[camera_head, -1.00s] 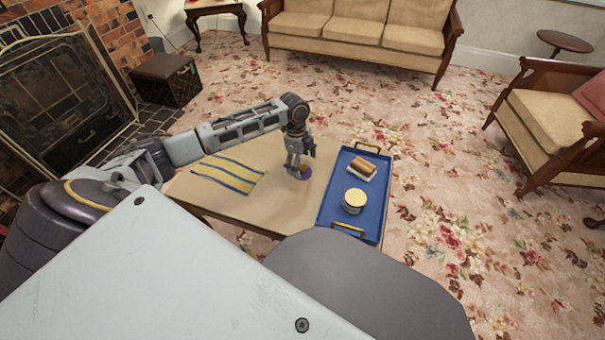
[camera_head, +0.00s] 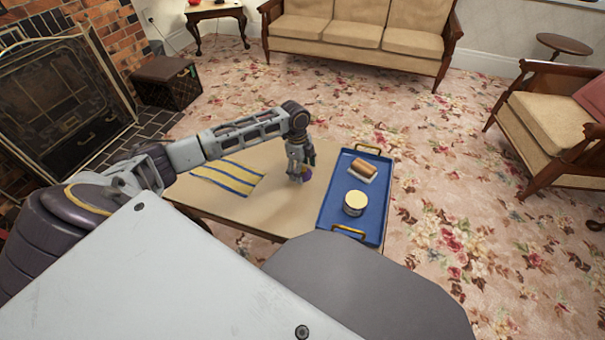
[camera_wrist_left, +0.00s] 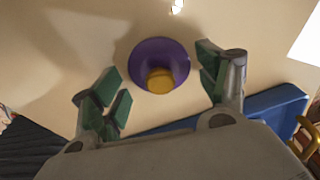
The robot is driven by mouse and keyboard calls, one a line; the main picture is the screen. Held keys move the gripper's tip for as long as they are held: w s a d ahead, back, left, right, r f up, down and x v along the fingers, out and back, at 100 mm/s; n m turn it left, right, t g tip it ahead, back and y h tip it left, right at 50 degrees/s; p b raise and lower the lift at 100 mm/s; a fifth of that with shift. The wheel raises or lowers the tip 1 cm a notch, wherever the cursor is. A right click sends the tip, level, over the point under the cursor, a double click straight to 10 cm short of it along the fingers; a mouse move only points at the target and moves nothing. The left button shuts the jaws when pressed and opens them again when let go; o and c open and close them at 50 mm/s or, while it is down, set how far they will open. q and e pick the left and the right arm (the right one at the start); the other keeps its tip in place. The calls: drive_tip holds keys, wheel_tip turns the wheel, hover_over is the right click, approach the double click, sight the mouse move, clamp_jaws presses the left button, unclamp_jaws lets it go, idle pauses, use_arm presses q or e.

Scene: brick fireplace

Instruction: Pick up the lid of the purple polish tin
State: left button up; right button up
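The purple polish tin's lid shows in the left wrist view as a round purple disc (camera_wrist_left: 150,56) with a yellow knob (camera_wrist_left: 160,80). The tin's body beneath it cannot be made out. In the head view a bit of purple (camera_head: 307,173) shows beside my left gripper (camera_head: 298,179), which hides most of the tin. My left gripper (camera_wrist_left: 166,88) is open, pointing down, with its green-padded fingers apart on either side of the knob and nothing held. I cannot tell whether a finger touches the lid. My right gripper is out of view.
A blue tray (camera_head: 331,208) right of the gripper holds a cream-topped tin (camera_head: 355,203) and a brush (camera_head: 363,169). A yellow-and-blue striped cloth (camera_head: 228,178) lies left on the table (camera_head: 225,205). The table between cloth and gripper is clear.

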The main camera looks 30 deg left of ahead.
sight(303, 169)
use_arm(q)
drive_tip(key=shift+s, duration=0.1)
drive_tip(key=c, duration=1.2)
drive_tip(key=shift+f, duration=0.15)
drive_tip(key=shift+c, duration=0.7)
drive_tip(key=shift+s, duration=0.15)
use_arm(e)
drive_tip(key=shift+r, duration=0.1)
